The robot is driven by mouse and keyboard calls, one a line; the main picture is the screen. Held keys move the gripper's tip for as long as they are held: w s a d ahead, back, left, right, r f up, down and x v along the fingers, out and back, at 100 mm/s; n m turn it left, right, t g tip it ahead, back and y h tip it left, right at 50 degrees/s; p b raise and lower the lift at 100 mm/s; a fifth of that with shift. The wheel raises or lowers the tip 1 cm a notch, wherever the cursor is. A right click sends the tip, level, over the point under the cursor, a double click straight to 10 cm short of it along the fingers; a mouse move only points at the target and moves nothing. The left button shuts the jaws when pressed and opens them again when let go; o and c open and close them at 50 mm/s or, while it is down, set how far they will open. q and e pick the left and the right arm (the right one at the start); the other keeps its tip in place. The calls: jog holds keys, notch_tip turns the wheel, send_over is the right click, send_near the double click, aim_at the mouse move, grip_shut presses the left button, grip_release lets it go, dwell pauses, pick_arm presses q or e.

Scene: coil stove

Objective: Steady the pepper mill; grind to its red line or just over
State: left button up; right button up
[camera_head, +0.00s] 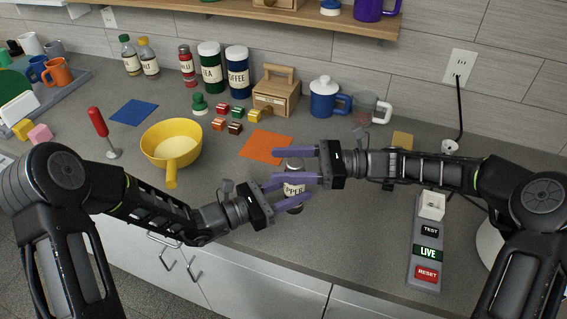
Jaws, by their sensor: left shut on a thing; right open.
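The pepper mill (294,190) stands upright near the front edge of the counter, with a dark body and a white label ending in "PPER". My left gripper (289,191) is shut on its body, its purple fingers on either side of the label. My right gripper (295,163) is open at the mill's top, its fingers around or just above the dark cap. The fingers hide much of the cap, and I cannot tell whether they touch it. I cannot make out the red line.
A yellow pan (171,143) stands left of the mill, and an orange mat (267,146) lies behind it. A grey panel (424,270) with TEST, LIVE and RESET labels lies at the right. A blue lidded mug (324,98) and a glass mug (366,107) stand behind my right gripper.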

jog(key=shift+a, duration=0.15)
jog(key=shift+c, duration=0.2)
grip_shut()
dwell(0.4)
